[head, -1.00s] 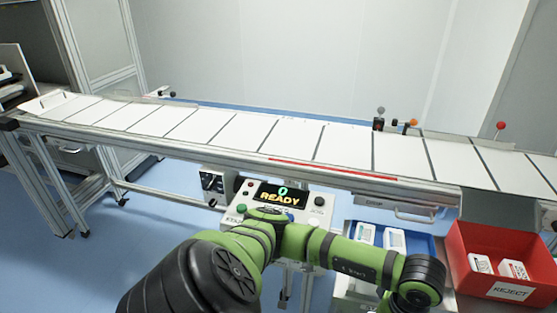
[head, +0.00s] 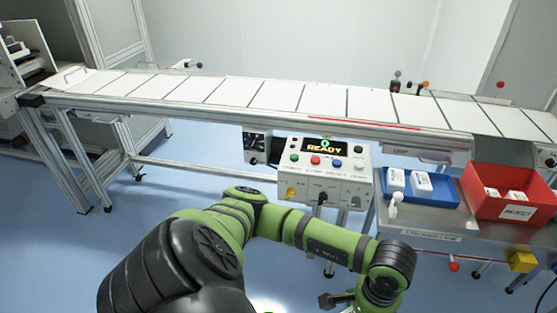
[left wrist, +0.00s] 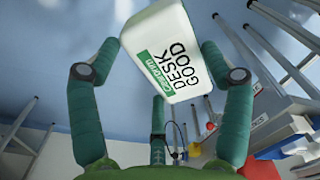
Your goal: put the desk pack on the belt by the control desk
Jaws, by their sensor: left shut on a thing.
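The desk pack (left wrist: 165,55) is a white, round-cornered pack with a green band and "DESK GOOD" lettering. In the left wrist view it is tilted between the fingers of my left gripper (left wrist: 160,74), which is shut on it. In the head view the green arm comes in from the bottom left, and the pack is hidden below the frame edge. The belt (head: 270,95), with white cells and dark dividers, runs across the head view, beyond the arm. The control desk (head: 321,170) stands before it, its screen reading "0 READY". My right gripper is not in view.
A steel side table (head: 425,222) at right carries a blue tray (head: 445,198) with two white packs and a red REJECT bin (head: 512,182) with packs inside. A rail edges the belt's near side. The belt cells in view look empty.

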